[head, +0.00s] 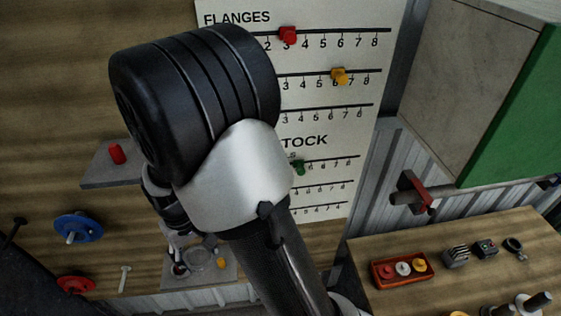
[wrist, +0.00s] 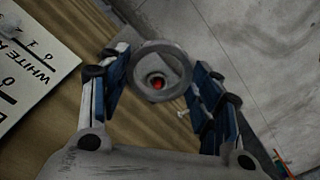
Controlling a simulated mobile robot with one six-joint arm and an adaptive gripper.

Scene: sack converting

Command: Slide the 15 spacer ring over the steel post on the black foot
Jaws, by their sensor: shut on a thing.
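My gripper (wrist: 160,82) is shut on a grey ring (wrist: 138,60), which spans the gap between its blue finger pads in the wrist view. No number can be read on the ring. Through the ring's hole I see a small pale round thing with a red centre (wrist: 157,84); I cannot tell what it is or how far below it lies. In the head view my gripper is small and partly hidden by my arm, above a small grey shelf at the lower left. I cannot surely pick out the steel post or its black foot in either view.
A wall board (head: 330,130) with numbered scales stands behind my arm. A blue disc (head: 88,226) and a red disc (head: 72,284) are on the wooden wall at left. At right a bench (head: 365,250) holds a red tray (head: 388,282) and several small parts.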

